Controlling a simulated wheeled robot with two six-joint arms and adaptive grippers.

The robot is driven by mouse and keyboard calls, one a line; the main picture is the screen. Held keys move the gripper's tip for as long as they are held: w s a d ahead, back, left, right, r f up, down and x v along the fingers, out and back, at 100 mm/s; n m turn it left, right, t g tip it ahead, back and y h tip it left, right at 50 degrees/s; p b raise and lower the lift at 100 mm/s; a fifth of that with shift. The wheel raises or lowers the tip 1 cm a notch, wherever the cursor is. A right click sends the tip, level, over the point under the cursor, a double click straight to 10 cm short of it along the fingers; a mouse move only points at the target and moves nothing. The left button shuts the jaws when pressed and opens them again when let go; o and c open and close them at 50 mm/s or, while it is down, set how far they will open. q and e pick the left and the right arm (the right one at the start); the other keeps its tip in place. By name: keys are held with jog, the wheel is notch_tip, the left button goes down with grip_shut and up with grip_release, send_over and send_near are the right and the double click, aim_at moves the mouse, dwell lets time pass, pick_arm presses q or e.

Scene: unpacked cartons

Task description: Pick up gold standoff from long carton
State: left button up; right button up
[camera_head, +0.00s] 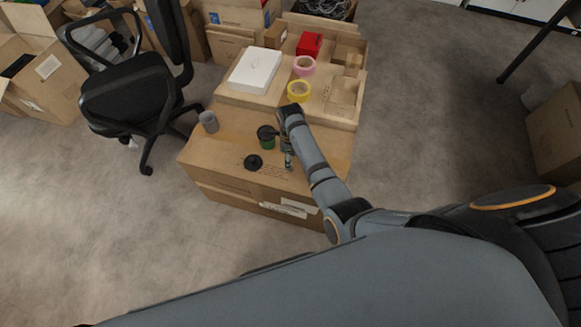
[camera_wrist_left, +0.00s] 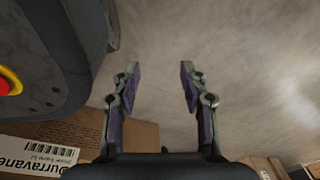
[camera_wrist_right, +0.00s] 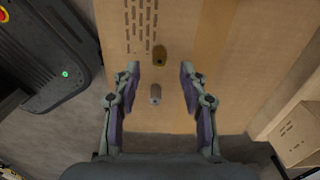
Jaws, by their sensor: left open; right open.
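In the right wrist view a small gold standoff (camera_wrist_right: 159,57) lies on the long carton (camera_wrist_right: 210,45). A grey cylinder (camera_wrist_right: 155,94) is beside it, nearer my wrist. My right gripper (camera_wrist_right: 160,72) is open and empty, with both small parts showing between its fingers. I cannot tell its height above them. In the head view my right arm reaches over the front carton; the standoff cannot be made out there. My left gripper (camera_wrist_left: 160,72) is open and empty over the floor in the left wrist view.
In the head view a grey cup (camera_head: 208,121), a green-and-black container (camera_head: 267,138) and a black disc (camera_head: 253,162) are on the front carton. Behind are a white box (camera_head: 255,70), yellow tape (camera_head: 299,90) and pink tape (camera_head: 304,66). An office chair (camera_head: 130,90) stands left.

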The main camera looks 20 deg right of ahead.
notch_tip(320, 180, down, 5)
jog(key=shift+a+b, duration=0.15)
jog(key=shift+b, duration=0.9)
jog(key=shift+f, duration=0.1)
pick_arm(q)
jog(key=w, duration=0.3)
jog(key=shift+w+d+r, duration=0.1)
jog(key=shift+w+r, duration=0.1)
jog(key=shift+r, duration=0.05)
pick_arm(e)
grip_shut()
